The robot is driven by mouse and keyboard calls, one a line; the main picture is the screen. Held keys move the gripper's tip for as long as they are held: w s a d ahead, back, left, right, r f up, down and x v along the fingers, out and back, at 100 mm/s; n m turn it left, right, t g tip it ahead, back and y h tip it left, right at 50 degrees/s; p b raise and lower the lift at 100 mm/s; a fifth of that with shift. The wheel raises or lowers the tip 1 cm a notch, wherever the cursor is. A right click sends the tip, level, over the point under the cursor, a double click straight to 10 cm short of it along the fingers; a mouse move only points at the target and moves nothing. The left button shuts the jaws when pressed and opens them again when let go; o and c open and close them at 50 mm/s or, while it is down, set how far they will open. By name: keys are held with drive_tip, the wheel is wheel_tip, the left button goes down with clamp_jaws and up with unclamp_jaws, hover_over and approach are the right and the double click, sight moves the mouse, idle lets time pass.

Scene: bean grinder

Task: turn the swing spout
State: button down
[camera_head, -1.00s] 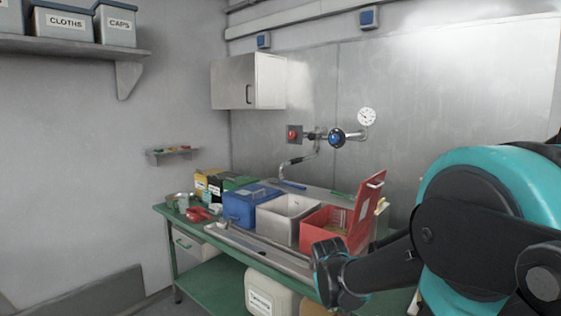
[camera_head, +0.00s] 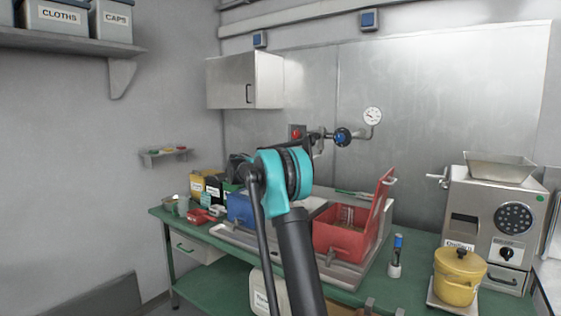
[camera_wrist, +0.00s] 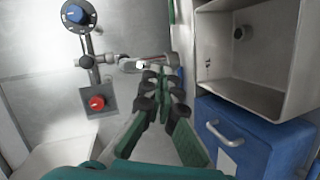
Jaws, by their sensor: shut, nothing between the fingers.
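The swing spout (camera_wrist: 145,63) is a thin metal pipe in the wrist view, running right from the wall fitting (camera_wrist: 88,62). In the head view my arm hides most of it, and only its upper part (camera_head: 319,146) shows below the wall pipe. My gripper (camera_wrist: 162,76) is shut and empty. Its fingertips are beside the spout in the wrist view; whether they touch it I cannot tell. The blue knob (camera_wrist: 77,14) and red knob (camera_wrist: 97,102) sit on the wall piping to the left of the fingers.
A wall cabinet (camera_head: 232,82) hangs above.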

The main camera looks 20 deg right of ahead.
drive_tip(key=w+a+r+t+h, duration=0.1)
drive_tip(key=w+a+r+h, duration=0.1)
drive_tip(key=w+r, duration=0.45)
drive_tip(key=s+f+x, duration=0.1)
drive_tip(key=s+x, duration=0.1)
drive_tip(key=x, duration=0.9)
drive_tip(key=shift+d+f+n, duration=0.3)
drive_tip(key=shift+d+n, duration=0.1)
drive_tip(key=shift+d, duration=0.2)
drive_tip(key=shift+s+d, duration=0.1)
